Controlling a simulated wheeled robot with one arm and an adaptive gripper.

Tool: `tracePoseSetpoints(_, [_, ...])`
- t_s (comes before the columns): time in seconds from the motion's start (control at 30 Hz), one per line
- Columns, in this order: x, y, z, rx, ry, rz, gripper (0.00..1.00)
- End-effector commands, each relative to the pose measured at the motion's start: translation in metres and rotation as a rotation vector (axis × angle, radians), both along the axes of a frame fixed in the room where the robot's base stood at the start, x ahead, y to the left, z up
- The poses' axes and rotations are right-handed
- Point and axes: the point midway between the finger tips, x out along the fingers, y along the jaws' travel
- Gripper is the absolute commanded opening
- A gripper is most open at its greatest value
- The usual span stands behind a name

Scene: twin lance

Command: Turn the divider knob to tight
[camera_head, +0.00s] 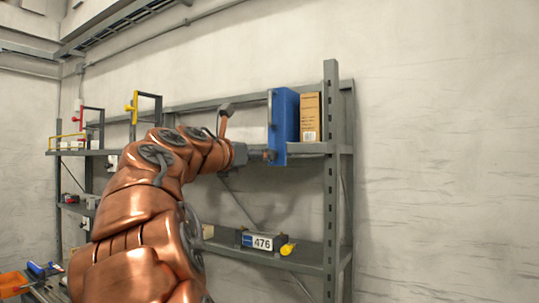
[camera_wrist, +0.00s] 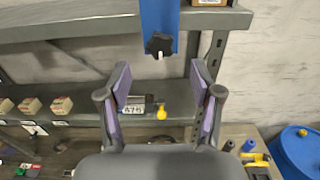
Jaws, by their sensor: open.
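The blue divider (camera_head: 284,125) stands upright at the right part of the upper shelf, and its lower part shows at the top of the wrist view (camera_wrist: 160,14). Its black lobed knob (camera_wrist: 158,45) with a white mark pointing downward sits at the divider's bottom end. My gripper (camera_wrist: 160,72) is open and empty, its purple-padded fingers spread left and right below the knob in the wrist view, apart from it. In the head view my gripper (camera_head: 255,154) is beside the divider's lower end, partly hidden by my arm. No tight label is legible.
A cardboard box (camera_head: 310,117) stands right of the divider. The grey shelf upright (camera_head: 331,180) is close on the right. The lower shelf holds a 476 label (camera_head: 262,242) and a yellow item (camera_head: 288,248). A blue barrel (camera_wrist: 298,150) stands on the floor at right.

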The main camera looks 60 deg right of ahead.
Motion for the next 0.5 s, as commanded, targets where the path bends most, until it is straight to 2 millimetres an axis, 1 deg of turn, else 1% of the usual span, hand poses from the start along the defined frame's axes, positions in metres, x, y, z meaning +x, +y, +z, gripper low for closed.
tracePoseSetpoints(0.3, [0.001, -0.043, 0.001, 0.003, -0.001, -0.003, 0.65])
tracePoseSetpoints(0.5, [0.003, -0.065, 0.0, 0.002, -0.001, 0.0, 0.65])
